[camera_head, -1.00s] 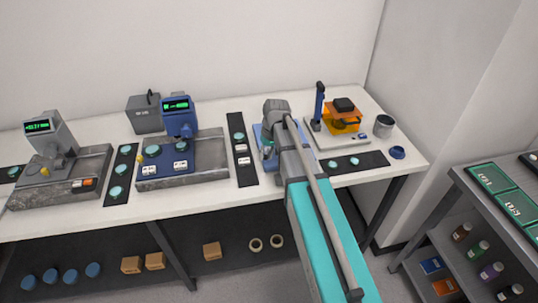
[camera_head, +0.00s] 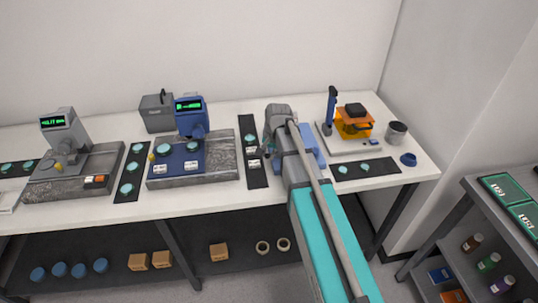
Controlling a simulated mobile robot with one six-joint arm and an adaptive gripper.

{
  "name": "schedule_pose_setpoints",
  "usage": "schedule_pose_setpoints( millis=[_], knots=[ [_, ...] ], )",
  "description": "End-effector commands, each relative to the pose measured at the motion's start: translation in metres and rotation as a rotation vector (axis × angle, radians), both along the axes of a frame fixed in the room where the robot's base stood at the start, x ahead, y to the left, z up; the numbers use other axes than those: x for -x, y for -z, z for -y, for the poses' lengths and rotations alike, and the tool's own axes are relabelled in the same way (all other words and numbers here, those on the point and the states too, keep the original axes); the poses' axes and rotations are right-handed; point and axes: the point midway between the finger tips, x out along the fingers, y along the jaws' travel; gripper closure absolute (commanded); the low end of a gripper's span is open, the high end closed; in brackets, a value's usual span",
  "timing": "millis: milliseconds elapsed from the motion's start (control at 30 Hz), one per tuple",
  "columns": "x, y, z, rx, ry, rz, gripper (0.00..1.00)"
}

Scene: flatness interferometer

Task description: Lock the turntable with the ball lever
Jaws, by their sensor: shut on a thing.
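My gripper (camera_head: 269,149) is at the end of my arm, low over the workbench at the left edge of a light blue base (camera_head: 312,150). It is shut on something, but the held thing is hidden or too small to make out. My wrist and arm cover most of the blue base. I cannot make out the turntable or the ball lever there. A yellow knob (camera_head: 58,167) shows on the grey gauge stand (camera_head: 80,175) at left. Another yellow knob (camera_head: 152,157) shows on the dark blue gauge stand (camera_head: 215,165).
A black mat (camera_head: 257,178) with discs lies just left of my gripper. At right stand an orange device (camera_head: 353,124), a grey cup (camera_head: 396,133), a blue ring (camera_head: 408,159) and another black mat (camera_head: 380,167). A shelf cart (camera_head: 470,205) stands beyond the workbench (camera_head: 425,175).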

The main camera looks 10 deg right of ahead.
Motion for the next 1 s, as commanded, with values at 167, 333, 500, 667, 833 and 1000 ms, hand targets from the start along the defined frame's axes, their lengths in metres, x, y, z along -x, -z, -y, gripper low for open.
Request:
schedule_pose_setpoints(
  millis=[167,333,500,667,833,1000],
  knots=[
    [-0.0006,0.0001,-0.0018,0.001,0.018,-0.001,1.0],
    [-0.0006,0.0001,-0.002,0.0,0.019,-0.001,1.0],
    [-0.0007,0.0,-0.0023,-0.002,0.018,-0.001,0.66],
    [-0.0009,0.0,-0.002,0.0,0.018,0.0,0.36],
    [-0.001,0.0,-0.0018,0.0,0.018,0.0,0.35],
    [-0.001,-0.0001,-0.0017,0.0,0.018,0.0,0.35]
  ],
)
